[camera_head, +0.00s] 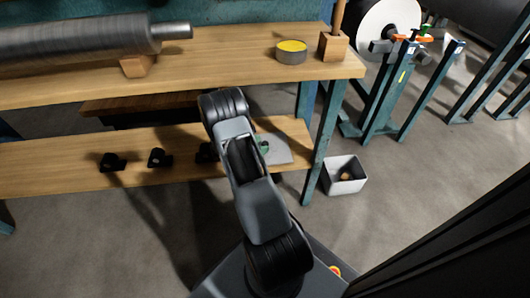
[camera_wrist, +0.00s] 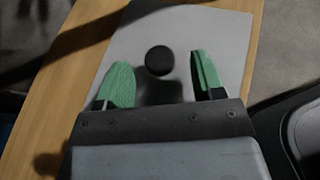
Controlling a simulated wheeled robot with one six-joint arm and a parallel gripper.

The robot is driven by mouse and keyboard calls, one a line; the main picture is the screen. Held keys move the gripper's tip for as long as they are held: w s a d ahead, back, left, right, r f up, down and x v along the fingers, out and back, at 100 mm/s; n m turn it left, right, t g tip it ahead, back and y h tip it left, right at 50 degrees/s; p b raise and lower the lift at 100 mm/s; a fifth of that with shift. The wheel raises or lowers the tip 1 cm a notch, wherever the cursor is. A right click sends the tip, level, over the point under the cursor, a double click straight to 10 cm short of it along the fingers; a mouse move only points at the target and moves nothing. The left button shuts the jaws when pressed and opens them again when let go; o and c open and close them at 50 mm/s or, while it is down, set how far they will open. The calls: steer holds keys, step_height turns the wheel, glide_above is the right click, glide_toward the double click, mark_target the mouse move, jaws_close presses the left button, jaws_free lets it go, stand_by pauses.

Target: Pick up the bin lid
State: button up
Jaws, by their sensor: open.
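The bin lid (camera_head: 279,153) is a flat grey plate lying on the lower wooden shelf, near its right end. In the wrist view the lid (camera_wrist: 222,30) has a round black knob (camera_wrist: 159,60) on top. My gripper (camera_wrist: 162,75) is open, its two green fingers spread to the left and right of the knob. The knob stands slightly ahead of the space between the fingers; whether they touch it is not clear. In the head view my arm hides part of the lid, and only a bit of a green finger (camera_head: 264,145) shows.
A white open bin (camera_head: 345,175) stands on the floor right of the bench, with a small brown thing inside. Black fittings (camera_head: 158,157) sit on the lower shelf (camera_head: 60,172). The upper bench top (camera_head: 215,58) holds a large roll, a tape roll (camera_head: 291,51) and a wooden block.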

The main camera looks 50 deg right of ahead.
steer(key=shift+x, duration=0.95)
steer(key=shift+c, duration=0.3)
steer(key=c, duration=0.9)
steer(key=shift+c, duration=0.5)
steer(key=shift+r, duration=0.1)
